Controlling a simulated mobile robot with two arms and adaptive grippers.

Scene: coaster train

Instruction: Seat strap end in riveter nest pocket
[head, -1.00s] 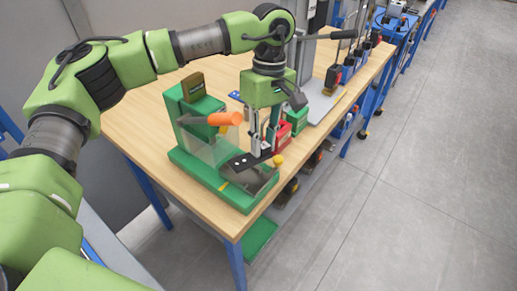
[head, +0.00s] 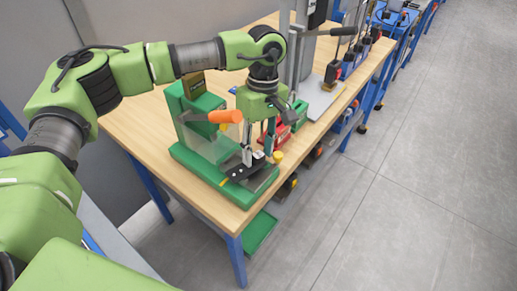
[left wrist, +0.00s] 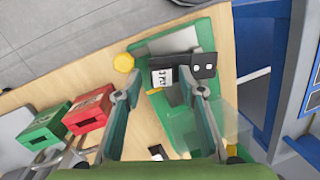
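The black strap end (head: 240,173) has light dots and a white label, and it also shows in the left wrist view (left wrist: 203,65). My left gripper (head: 258,152) is over the front of the green riveter (head: 187,155). The strap end sticks out past one finger, low over the riveter's front. The nest pocket is largely hidden; I cannot tell whether the strap touches it. The riveter has an orange handle (head: 225,116) and a clear guard (head: 205,145). My right gripper is not in view.
A yellow knob (head: 278,157) stands close beside the gripper at the riveter's front. A red bin (left wrist: 90,109) and a green bin (left wrist: 42,127) stand nearby on the wooden table (head: 135,125). A grey press stand with a black handle (head: 343,31) is farther back.

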